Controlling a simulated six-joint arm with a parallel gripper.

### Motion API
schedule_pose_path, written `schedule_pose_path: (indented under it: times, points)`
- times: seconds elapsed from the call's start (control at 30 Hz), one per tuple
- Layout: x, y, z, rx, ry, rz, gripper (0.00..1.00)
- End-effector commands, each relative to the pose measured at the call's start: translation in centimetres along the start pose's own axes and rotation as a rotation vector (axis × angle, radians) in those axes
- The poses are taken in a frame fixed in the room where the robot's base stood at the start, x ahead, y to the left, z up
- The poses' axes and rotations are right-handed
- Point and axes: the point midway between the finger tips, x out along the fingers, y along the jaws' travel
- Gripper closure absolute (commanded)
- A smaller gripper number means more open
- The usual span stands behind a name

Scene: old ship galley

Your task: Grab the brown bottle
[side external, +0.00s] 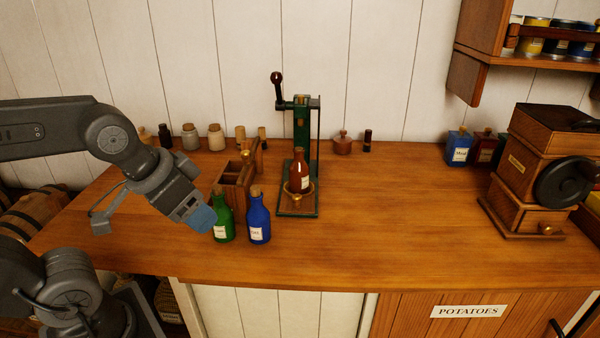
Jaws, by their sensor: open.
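The brown bottle (300,172) stands upright on the base of a green press-like stand (300,125), with a pale label and a cork on top. My gripper (201,220) has blue fingertips and is at the left, above the counter, beside the green bottle (222,225). It is apart from the brown bottle, which is to its right and farther back. The gripper is open and nothing shows between its fingers; the green bottle is very close to its tips, and I cannot tell if they touch.
A blue bottle (259,220) stands right of the green one. A wooden caddy (236,180) is behind them. Several jars (215,137) line the wall. A wooden grinder (545,165) and small square bottles (458,148) are at the right. The counter's middle right (400,210) is clear.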

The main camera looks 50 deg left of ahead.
Motion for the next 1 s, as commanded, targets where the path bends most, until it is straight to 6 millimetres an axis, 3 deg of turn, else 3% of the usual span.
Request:
schedule_pose_path:
  times: [0.67,0.77,0.83,1.0]
  points:
    - [-0.1,-0.1,-0.3,-0.005,-0.001,-0.002,0.41]
    - [-0.4,-0.3,-2.0,-0.032,-0.009,-0.014,0.41]
    - [-0.8,-0.7,-4.2,-0.070,-0.020,-0.029,0.41]
    - [-0.8,-2.4,-11.6,-0.208,-0.054,-0.089,0.41]
